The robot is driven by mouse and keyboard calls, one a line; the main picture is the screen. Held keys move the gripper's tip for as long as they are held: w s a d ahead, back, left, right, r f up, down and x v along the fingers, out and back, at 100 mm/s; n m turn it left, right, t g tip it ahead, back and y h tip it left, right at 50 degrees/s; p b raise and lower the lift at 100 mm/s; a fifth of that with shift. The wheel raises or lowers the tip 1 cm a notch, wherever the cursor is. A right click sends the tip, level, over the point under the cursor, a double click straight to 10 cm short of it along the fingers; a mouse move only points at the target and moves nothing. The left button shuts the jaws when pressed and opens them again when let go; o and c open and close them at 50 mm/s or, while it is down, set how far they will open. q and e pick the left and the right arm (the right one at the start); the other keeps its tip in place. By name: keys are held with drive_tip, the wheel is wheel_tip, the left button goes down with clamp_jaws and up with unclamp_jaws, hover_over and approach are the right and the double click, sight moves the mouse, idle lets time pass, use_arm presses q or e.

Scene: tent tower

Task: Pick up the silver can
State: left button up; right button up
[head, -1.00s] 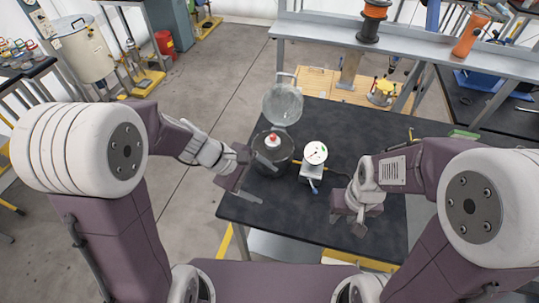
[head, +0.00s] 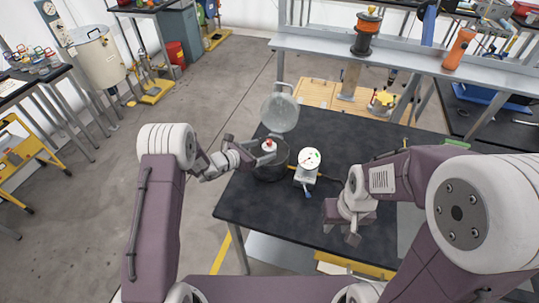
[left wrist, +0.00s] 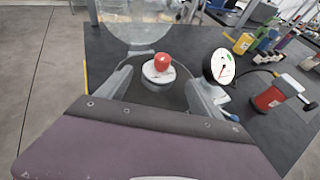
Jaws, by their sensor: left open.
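A small silver can (left wrist: 158,77) with a red rounded top (left wrist: 163,62) sits inside a dark round pot (head: 272,172) on the black table. In the head view the can's red top (head: 268,145) shows above the pot's rim. My left gripper (left wrist: 160,92) is open, with one finger on each side of the can, over the pot. I cannot tell whether the fingers touch the can. In the head view the left gripper (head: 258,151) reaches in from the left. My right gripper (head: 342,229) hangs over the right part of the table, away from the can; its jaw state is unclear.
A clear round lid (head: 280,112) stands open behind the pot. A white dial gauge (head: 309,160) on a stand is close to its right. The black table (head: 270,213) is bare at the front. A raised grey shelf (head: 330,47) runs behind.

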sight(269, 148)
use_arm(q)
drive_tip(key=shift+w+d+f+p, duration=0.2)
drive_tip(key=shift+p, duration=0.1)
drive_tip(key=x, duration=0.2)
drive_tip(key=p+x, duration=0.1)
drive_tip(key=x, duration=0.1)
drive_tip(key=shift+a+f, duration=0.15)
drive_tip(key=shift+f, duration=0.1)
drive_tip(key=shift+w+f, duration=0.15)
drive_tip(key=c, duration=1)
clamp_jaws()
